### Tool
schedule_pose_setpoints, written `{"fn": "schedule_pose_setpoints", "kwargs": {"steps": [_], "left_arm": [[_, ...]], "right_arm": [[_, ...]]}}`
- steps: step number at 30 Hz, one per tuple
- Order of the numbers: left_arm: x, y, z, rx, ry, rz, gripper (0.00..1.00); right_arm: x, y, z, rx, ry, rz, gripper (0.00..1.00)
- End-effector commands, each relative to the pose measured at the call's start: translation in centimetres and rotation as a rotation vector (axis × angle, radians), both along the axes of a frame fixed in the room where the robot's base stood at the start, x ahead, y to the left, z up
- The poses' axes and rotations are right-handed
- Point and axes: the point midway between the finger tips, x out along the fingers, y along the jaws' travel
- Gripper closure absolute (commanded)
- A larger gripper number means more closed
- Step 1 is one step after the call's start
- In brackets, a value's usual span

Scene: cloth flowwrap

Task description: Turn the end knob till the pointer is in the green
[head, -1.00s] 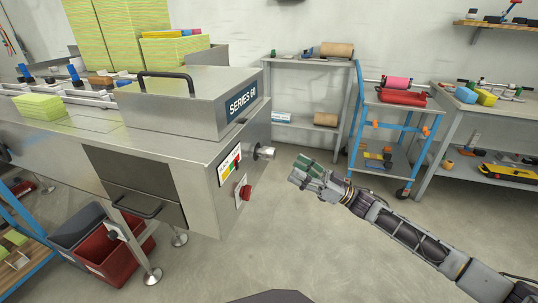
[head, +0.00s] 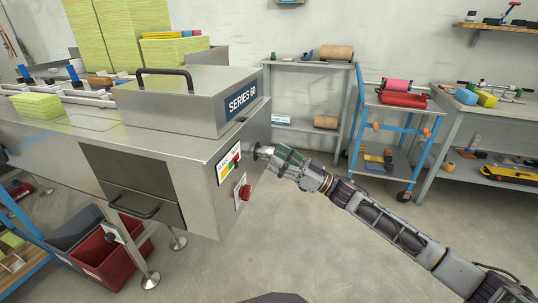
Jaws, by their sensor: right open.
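The silver end knob (head: 264,151) sticks out of the end face of the steel machine (head: 200,150) marked SERIES 60. A small gauge label (head: 229,166) with yellow, red and green areas is on the same face, left of the knob. Its pointer is too small to read. My right gripper (head: 273,156) is open, with its fingertips at the knob. The fingers partly cover the knob, and I cannot tell whether they touch it. My left gripper is not in view.
A red push button (head: 244,192) sits below the gauge, close to my right gripper. A grey shelf (head: 306,95), a blue cart (head: 390,145) and a workbench (head: 490,150) stand behind. The floor right of the machine is clear.

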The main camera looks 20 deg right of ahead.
Motion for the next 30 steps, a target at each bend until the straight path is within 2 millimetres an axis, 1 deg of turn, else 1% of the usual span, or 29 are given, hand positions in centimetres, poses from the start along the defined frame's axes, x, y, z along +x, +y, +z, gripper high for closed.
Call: {"fn": "schedule_pose_setpoints", "kwargs": {"steps": [1,4,15,28,29,30], "left_arm": [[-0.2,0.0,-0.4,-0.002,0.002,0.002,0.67],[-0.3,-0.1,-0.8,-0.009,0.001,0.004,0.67],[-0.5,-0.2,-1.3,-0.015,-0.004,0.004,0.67],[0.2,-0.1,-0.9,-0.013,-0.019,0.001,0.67],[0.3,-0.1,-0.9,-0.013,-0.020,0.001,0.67],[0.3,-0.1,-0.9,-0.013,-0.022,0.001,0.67]], "right_arm": [[0.2,0.3,0.2,0.001,-0.001,0.001,0.42],[0.6,0.9,0.4,0.001,-0.002,0.000,0.42],[1.7,2.5,1.2,0.001,-0.001,0.001,0.42],[1.9,2.7,1.4,0.000,0.000,0.000,0.42],[1.9,2.7,1.4,0.000,0.000,0.000,0.44],[1.9,2.7,1.4,0.000,0.000,0.000,0.49]]}}
